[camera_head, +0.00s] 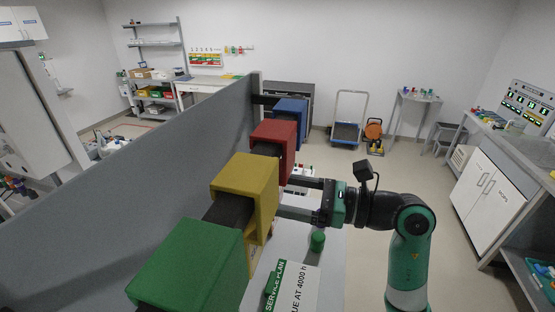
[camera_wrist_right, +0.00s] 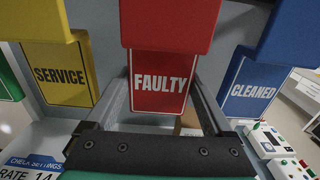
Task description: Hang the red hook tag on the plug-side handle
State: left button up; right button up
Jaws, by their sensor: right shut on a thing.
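The red hook tag (camera_head: 273,135) is a thick red block with a black-backed gap, in line between the yellow and blue ones along the grey panel. In the right wrist view its lower plate (camera_wrist_right: 164,103) reads "FAULTY" and lies between my two fingers. My right gripper (camera_head: 291,196) reaches in from the right and is shut on this plate; it also shows in the right wrist view (camera_wrist_right: 162,88). The yellow tag partly hides the fingertips in the head view. I cannot pick out the plug-side handle. My left gripper is not in view.
A yellow "SERVICE" tag (camera_wrist_right: 62,75) and a blue "CLEANED" tag (camera_wrist_right: 252,88) flank the red one closely. A green tag (camera_head: 190,265) is nearest in the head view. The grey panel (camera_head: 120,185) stands left of the tags. Open floor lies at the right.

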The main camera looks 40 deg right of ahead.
jog(key=shift+r+p, duration=1.05)
jog(key=shift+r, duration=0.05)
jog(key=p+v, duration=0.1)
jog(key=v, duration=0.8)
dwell(0.5)
jog(key=shift+f, duration=0.1)
dwell(1.3)
jog(key=x, duration=0.7)
jog(key=shift+b, duration=0.35)
